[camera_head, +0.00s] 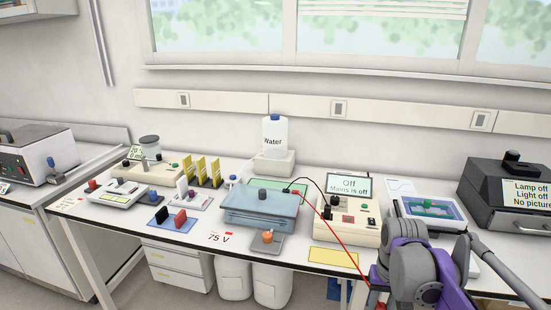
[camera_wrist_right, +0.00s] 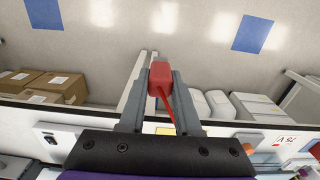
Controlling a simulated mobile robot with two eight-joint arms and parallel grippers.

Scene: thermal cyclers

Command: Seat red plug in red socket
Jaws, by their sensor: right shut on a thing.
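The red plug (camera_wrist_right: 160,76) is between the fingers of my right gripper (camera_wrist_right: 159,84), which is shut on it, in the right wrist view. Its red lead hangs back toward the palm. In the head view the red lead (camera_head: 345,247) runs from the blue gel tank (camera_head: 258,207) down to the lower right, by my right arm. The beige power supply (camera_head: 332,232) stands right of the tank, apart from the plug; a black lead reaches it. A small red patch (camera_head: 347,219) shows on its face; I cannot tell whether it is the red socket. My left gripper is out of view.
A display (camera_head: 349,186) reads "Off, Mains is off". A yellow mat (camera_head: 333,258) lies before the power supply. A blue-framed device (camera_head: 432,210) and a dark imager (camera_head: 507,195) stand to the right. Below the bench are white containers (camera_head: 272,287) and cardboard boxes (camera_wrist_right: 58,84).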

